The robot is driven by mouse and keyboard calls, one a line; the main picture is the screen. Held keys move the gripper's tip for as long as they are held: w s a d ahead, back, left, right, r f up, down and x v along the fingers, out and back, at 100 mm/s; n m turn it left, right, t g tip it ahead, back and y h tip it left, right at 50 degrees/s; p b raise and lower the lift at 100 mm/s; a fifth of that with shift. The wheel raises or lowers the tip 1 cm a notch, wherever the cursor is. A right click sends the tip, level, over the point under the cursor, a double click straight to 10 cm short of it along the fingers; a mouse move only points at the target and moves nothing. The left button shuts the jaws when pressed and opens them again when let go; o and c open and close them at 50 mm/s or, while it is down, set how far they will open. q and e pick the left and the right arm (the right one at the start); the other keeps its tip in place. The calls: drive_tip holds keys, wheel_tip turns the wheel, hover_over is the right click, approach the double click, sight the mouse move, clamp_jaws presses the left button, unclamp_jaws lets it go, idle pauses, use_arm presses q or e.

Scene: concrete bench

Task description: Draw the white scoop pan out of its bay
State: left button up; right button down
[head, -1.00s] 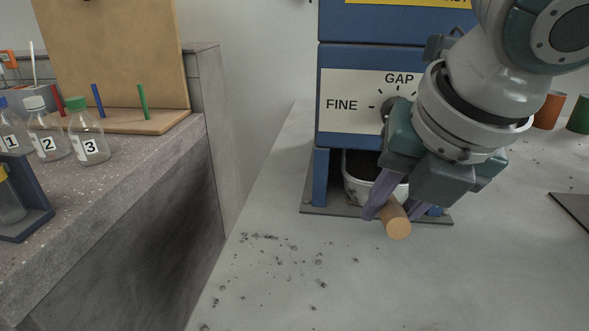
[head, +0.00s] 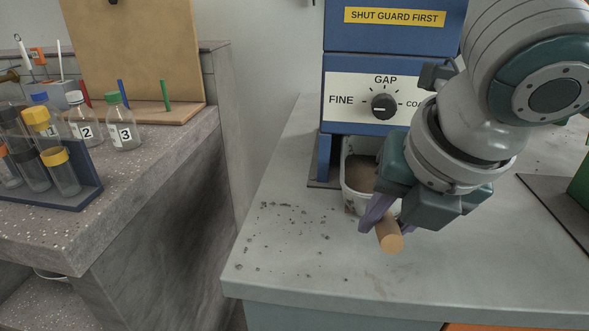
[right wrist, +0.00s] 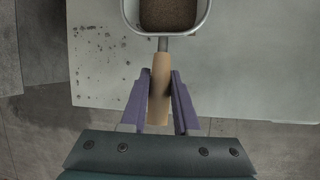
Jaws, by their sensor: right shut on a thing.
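The white scoop pan (head: 355,200) holds brown grounds and sits partly out of the bay under the blue machine (head: 340,60). Its back end is still between the legs, near the left blue leg (head: 325,158). My right gripper (head: 378,214) is shut on the pan's wooden handle (head: 391,241) and hides part of the pan's right side. In the right wrist view the fingers (right wrist: 160,80) flank the handle (right wrist: 158,95), and the pan's white rim (right wrist: 166,32) lies ahead. My left gripper is not in view.
Dark crumbs (head: 295,225) lie on the grey bench left of the pan. The bench front edge (head: 330,292) is close to the handle. A stone counter (head: 150,185) on the left carries bottles and a tube rack (head: 60,198). A dark mat (head: 555,200) lies at right.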

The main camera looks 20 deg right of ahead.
drive_tip(key=shift+s, duration=0.1)
drive_tip(key=c, duration=0.6)
unclamp_jaws()
drive_tip(key=p+v, duration=0.3)
drive_tip(key=v, duration=0.7)
drive_tip(key=shift+p, duration=0.4)
